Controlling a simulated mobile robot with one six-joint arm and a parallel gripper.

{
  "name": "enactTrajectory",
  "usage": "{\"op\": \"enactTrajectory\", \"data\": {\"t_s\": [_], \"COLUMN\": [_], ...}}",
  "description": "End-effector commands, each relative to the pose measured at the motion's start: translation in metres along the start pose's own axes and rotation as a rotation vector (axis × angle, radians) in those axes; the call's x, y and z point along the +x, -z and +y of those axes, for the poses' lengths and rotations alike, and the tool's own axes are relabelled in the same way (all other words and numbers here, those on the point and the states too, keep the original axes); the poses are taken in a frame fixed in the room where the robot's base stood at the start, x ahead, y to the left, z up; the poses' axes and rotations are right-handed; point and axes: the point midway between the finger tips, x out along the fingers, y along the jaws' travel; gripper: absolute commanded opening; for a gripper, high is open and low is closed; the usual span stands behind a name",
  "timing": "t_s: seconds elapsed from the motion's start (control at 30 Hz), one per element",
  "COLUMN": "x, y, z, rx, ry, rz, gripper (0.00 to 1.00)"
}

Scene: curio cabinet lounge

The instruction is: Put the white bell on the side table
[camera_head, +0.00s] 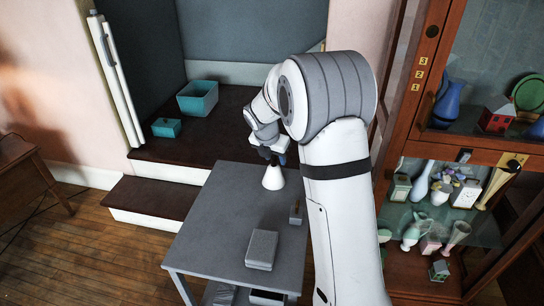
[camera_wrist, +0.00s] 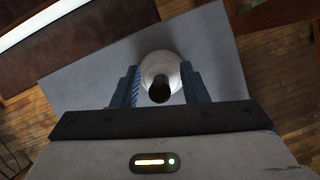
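The white bell (camera_head: 273,179) is a white cone that appears upright on the far part of a grey side table (camera_head: 205,225). In the wrist view the bell (camera_wrist: 160,64) shows from above as a white round body with a dark handle pointing at the camera. My gripper (camera_head: 272,154) is right above the bell, pointing down. In the wrist view the blue fingers of my gripper (camera_wrist: 160,88) are apart, one on each side of the bell's handle, with gaps beside the handle. The handle is mostly hidden in the head view.
A grey box (camera_head: 262,249) and a small grey block (camera_head: 296,212) are on the table. A cabinet (camera_head: 400,150) with vases and ornaments stands close on the right. Dark steps (camera_head: 150,195) with a teal bin (camera_head: 198,97) and a teal box (camera_head: 166,127) are behind left.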

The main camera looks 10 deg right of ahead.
Motion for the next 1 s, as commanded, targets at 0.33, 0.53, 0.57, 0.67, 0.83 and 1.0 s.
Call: {"op": "enactTrajectory", "data": {"t_s": [0.33, 0.53, 0.57, 0.67, 0.83, 1.0], "x": [-0.058, -0.097, -0.102, -0.113, -0.125, -0.144], "y": [-0.002, -0.002, -0.002, -0.002, 0.002, 0.023], "z": [0.001, 0.000, 0.000, 0.000, -0.007, -0.042], "rx": [0.001, 0.002, 0.002, 0.001, 0.055, 0.390], "ry": [-0.004, -0.002, -0.002, -0.001, -0.001, -0.002], "rz": [-0.004, -0.002, -0.002, -0.002, 0.005, 0.044], "gripper": [0.40, 0.40, 0.40, 0.40, 0.40, 0.40]}}
